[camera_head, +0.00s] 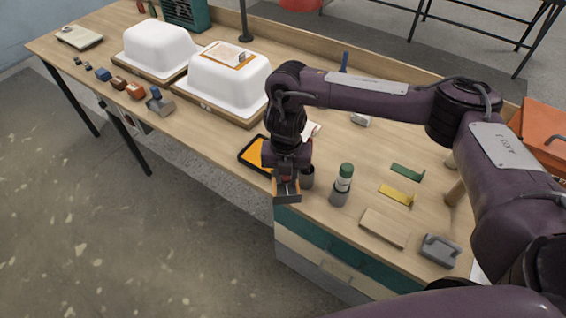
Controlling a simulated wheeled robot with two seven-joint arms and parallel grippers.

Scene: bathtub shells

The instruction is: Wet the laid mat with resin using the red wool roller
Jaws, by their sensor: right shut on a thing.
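The laid mat (229,54) is an orange-brown patch with a pale piece on it, on top of the nearer white shell (225,84). My right gripper (287,191) points down at the front edge of the bench, beside the tray of orange resin (251,153). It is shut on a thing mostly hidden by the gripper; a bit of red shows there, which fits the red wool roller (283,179). The gripper is well away from the mat, to its front right. My left gripper is out of view.
A second white shell (157,47) stands further left. A dark cup (308,177) and a green-capped bottle (343,179) stand close right of the gripper. Green and yellow tools (397,194), a wooden board (383,228) and a grey block (439,250) lie on the right.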

